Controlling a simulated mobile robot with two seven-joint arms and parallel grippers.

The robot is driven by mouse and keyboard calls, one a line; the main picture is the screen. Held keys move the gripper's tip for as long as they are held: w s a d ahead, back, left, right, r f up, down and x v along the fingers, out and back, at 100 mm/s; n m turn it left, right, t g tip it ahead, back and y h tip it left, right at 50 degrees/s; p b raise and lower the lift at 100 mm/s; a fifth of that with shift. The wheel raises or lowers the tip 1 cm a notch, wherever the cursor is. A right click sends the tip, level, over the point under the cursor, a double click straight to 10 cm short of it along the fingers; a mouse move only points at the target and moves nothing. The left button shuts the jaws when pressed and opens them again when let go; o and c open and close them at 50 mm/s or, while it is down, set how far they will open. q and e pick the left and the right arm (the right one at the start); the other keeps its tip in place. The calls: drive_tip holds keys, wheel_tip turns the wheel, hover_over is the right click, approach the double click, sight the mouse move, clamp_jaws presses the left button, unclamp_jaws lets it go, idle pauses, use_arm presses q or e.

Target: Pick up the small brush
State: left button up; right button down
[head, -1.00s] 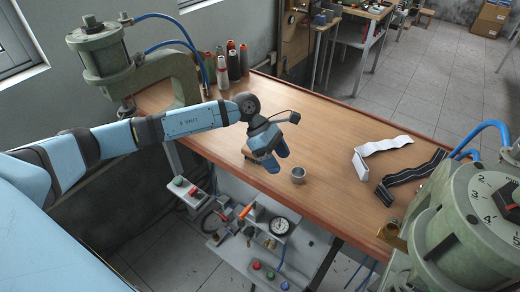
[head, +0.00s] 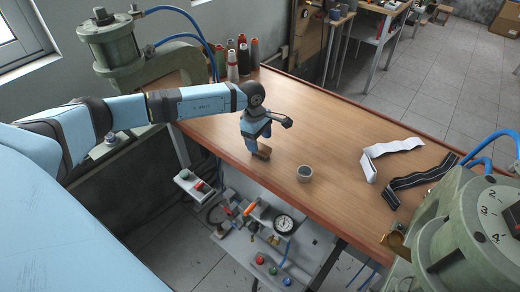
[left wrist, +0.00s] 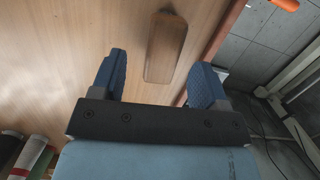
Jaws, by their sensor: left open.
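The small brush (left wrist: 166,47) shows as a brown wooden block with rounded corners in the left wrist view. It lies on the wooden table ahead of my left fingers, roughly in line with the gap between them. In the head view the brush (head: 263,152) is near the table's front edge, partly hidden by my gripper. My left gripper (head: 256,145) is open and empty, pointing down close to the brush. Its two blue fingers (left wrist: 160,78) stand apart in the left wrist view. Whether they touch the brush cannot be told. My right gripper is not in view.
White (head: 385,152) and black (head: 420,178) strips lie farther right. Thread spools (head: 243,58) stand at the back left, beside a green press (head: 115,50). Another green machine (head: 470,230) stands at right. The middle table is clear.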

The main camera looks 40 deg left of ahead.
sight(260, 146)
use_arm(q)
drive_tip(key=f, duration=0.2)
drive_tip(key=f+p, duration=0.1)
drive_tip(key=shift+s+d+f, duration=0.15)
drive_tip(key=shift+d+f, duration=0.2)
drive_tip(key=shift+f, duration=0.5)
drive_tip(key=c, duration=1)
drive_tip(key=shift+c, duration=0.3)
drive_tip(key=shift+r, duration=0.1)
wheel_tip(260, 146, up, 20)
drive_tip(key=b, duration=0.3)
